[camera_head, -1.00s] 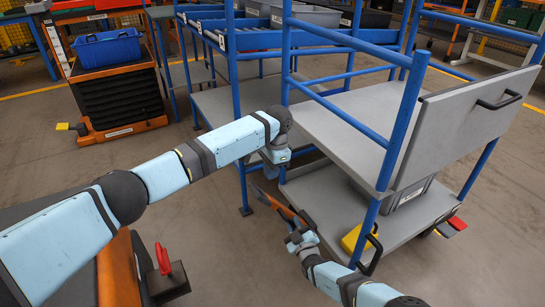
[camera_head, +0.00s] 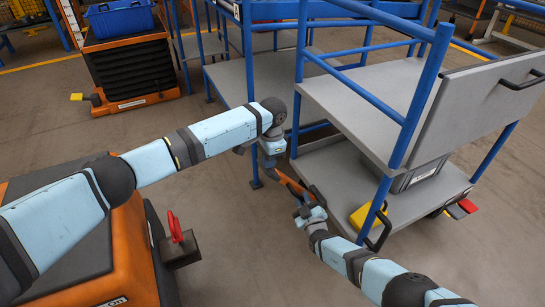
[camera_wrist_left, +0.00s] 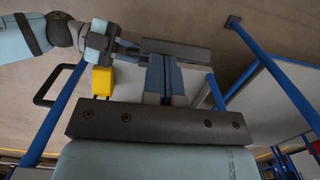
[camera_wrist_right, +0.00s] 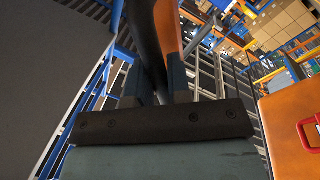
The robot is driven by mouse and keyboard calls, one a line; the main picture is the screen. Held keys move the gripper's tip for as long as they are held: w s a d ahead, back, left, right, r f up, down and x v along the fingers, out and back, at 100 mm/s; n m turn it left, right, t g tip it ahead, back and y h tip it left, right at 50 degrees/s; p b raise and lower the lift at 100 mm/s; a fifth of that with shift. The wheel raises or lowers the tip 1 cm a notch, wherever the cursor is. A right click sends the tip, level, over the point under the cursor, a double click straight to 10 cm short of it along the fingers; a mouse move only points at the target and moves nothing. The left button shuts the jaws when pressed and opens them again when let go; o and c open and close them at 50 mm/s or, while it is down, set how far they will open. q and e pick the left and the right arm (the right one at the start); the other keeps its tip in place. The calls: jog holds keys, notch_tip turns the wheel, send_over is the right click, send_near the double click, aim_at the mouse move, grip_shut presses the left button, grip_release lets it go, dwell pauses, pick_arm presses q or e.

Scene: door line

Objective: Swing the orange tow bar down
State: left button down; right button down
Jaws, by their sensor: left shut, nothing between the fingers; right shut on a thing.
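The orange tow bar (camera_head: 290,182) slants beside the lower shelf of the blue-framed cart (camera_head: 338,182) in the head view. My right gripper (camera_head: 308,211) is shut on it near its lower visible end. In the right wrist view the bar (camera_wrist_right: 168,35), orange and black, rises from between the fingers (camera_wrist_right: 158,88). My left gripper (camera_head: 271,162) is shut and empty, just above and left of the bar's upper end, which it partly hides. In the left wrist view its closed fingers (camera_wrist_left: 164,80) are in front of a dark bar-like part; whether they touch is unclear.
A yellow block (camera_head: 366,216) and a red pedal (camera_head: 466,206) sit at the cart's lower shelf. A lift table with a blue bin (camera_head: 120,18) stands at the back left. Floor in front is clear.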

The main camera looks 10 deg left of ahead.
pick_arm(q)
jog(key=shift+s+a+f, duration=0.2)
jog(key=shift+a+f, duration=0.15)
jog(key=shift+a, duration=0.05)
pick_arm(e)
jog(key=shift+w+d, duration=0.2)
jog(key=shift+d, duration=0.15)
jog(key=shift+w+d+r, duration=0.1)
jog(key=shift+r, duration=0.05)
jog(key=c, duration=1.1)
grip_release()
jog(key=shift+d+r, duration=0.1)
jog(key=shift+r, duration=0.05)
pick_arm(q)
jog(key=shift+d, duration=0.1)
pick_arm(e)
jog(key=shift+a, duration=0.25)
